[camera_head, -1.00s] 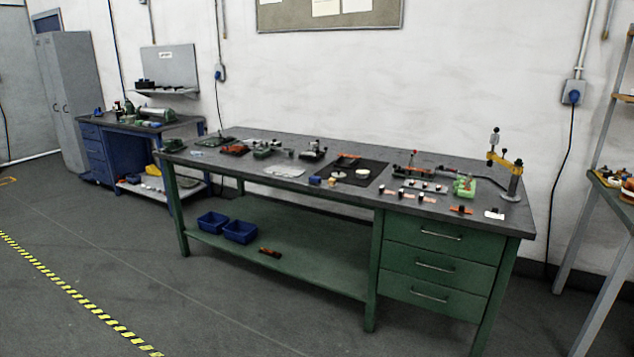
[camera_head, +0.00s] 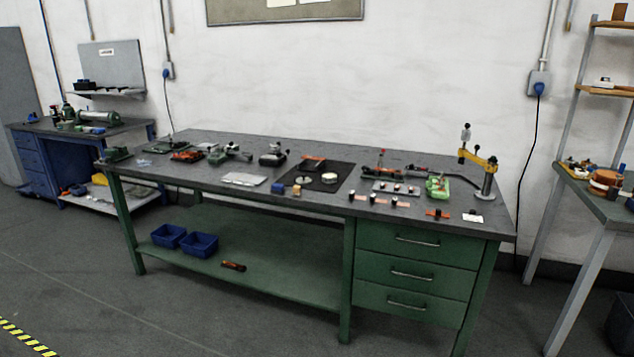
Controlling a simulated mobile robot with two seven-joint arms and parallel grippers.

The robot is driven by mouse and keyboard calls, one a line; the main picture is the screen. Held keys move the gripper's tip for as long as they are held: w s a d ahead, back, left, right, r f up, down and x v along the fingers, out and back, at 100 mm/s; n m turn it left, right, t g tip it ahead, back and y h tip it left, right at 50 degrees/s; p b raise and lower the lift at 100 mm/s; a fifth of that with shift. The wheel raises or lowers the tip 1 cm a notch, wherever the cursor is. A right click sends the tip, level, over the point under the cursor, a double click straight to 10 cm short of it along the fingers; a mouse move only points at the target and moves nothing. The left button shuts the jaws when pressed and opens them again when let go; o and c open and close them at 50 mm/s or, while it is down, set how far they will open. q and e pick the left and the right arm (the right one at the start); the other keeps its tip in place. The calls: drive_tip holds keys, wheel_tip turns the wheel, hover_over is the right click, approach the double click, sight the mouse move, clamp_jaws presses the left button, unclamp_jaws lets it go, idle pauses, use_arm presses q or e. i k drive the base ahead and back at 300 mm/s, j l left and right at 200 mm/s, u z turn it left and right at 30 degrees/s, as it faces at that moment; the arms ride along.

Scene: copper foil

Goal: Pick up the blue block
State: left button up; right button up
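A small blue block (camera_head: 278,188) sits on the dark top of the green workbench (camera_head: 215,200), close to its front edge and near the middle of its length. A small tan block (camera_head: 296,190) stands just to its right. A black mat (camera_head: 338,184) lies behind and to the right of the blue block. Neither of my grippers shows in the head view.
A silver plate (camera_head: 244,179) lies left of the blue block. Blue bins (camera_head: 199,244) stand on the bench's lower shelf. Drawers (camera_head: 412,273) fill the bench's right end. A shelf rack (camera_head: 590,190) stands at the right. The floor in front is clear.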

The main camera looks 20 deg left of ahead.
sight(275, 188)
drive_tip(key=i+j+z, duration=0.25)
drive_tip(key=i+j, duration=0.2)
drive_tip(key=j, duration=0.2)
drive_tip(key=i+j+z, duration=0.15)
drive_tip(key=j, duration=0.2)
drive_tip(key=i+j, duration=0.2)
drive_tip(key=j, duration=0.15)
drive_tip(key=i+j, duration=0.2)
drive_tip(key=j, duration=0.15)
drive_tip(key=i+j+z, duration=0.1)
drive_tip(key=i+j, duration=0.15)
